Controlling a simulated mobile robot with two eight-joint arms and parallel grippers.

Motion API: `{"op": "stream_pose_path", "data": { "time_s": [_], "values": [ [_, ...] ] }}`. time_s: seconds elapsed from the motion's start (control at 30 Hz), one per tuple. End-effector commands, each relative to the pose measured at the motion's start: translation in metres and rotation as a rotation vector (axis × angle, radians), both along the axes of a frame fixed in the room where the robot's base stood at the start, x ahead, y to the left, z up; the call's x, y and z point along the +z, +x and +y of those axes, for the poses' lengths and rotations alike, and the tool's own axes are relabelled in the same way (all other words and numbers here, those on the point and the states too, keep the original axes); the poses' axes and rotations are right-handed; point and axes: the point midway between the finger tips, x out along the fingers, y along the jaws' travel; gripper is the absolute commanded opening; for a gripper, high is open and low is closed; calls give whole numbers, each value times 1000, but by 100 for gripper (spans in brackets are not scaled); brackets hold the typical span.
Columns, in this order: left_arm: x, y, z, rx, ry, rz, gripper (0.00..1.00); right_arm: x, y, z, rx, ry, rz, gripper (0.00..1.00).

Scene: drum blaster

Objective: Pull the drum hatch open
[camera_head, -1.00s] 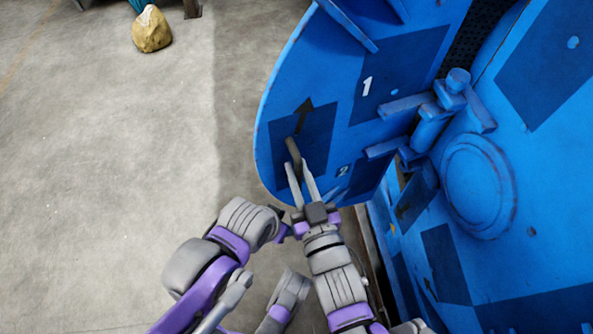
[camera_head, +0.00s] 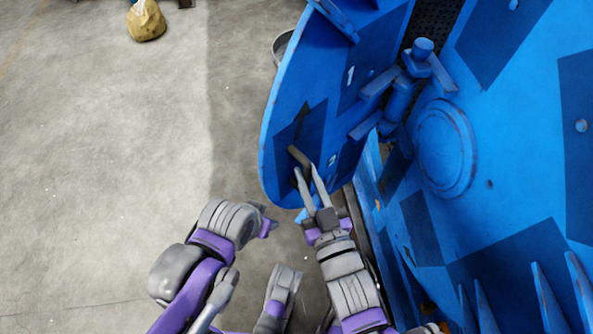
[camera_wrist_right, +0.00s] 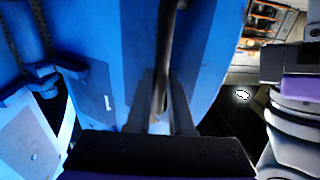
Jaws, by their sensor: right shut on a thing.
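The drum hatch (camera_head: 290,85) is a large rounded blue plate with dark patches, standing swung out from the blue drum (camera_head: 480,215) on a hinge (camera_head: 400,95). A dark bar handle (camera_head: 298,157) sticks out from its face. My right gripper (camera_head: 308,178) is shut on this handle. In the right wrist view, the handle (camera_wrist_right: 166,55) runs down between the fingers (camera_wrist_right: 161,112) in front of the blue hatch surface (camera_wrist_right: 215,55). My left gripper (camera_head: 265,222) is at the left, apart from the hatch; its fingers do not show clearly.
Open concrete floor (camera_head: 110,170) fills the left. A tan rock or sack (camera_head: 146,20) lies at the top left, and a grey round container (camera_head: 281,45) shows behind the hatch. Blue spikes (camera_head: 547,295) stick up at the lower right.

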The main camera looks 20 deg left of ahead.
Motion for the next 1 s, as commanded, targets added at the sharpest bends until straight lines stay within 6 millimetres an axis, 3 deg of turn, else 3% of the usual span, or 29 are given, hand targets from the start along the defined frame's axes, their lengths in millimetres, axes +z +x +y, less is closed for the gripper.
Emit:
{"op": "stream_pose_path", "data": {
  "time_s": [0.6, 0.63, 0.8, 1.0],
  "values": [
    [2, 0, 0, 0, 0, 0, 50, 2, 3, -9, -19, 6, -3, 0],
    [2, 0, 0, 0, 0, 0, 50, 2, 4, -9, -19, 6, -3, 22],
    [2, 0, 0, 0, 0, -1, 50, 2, 3, -9, -18, 4, -2, 50],
    [2, 0, 0, 0, 0, 0, 50, 1, 2, -9, -16, 2, -1, 50]
  ]
}}
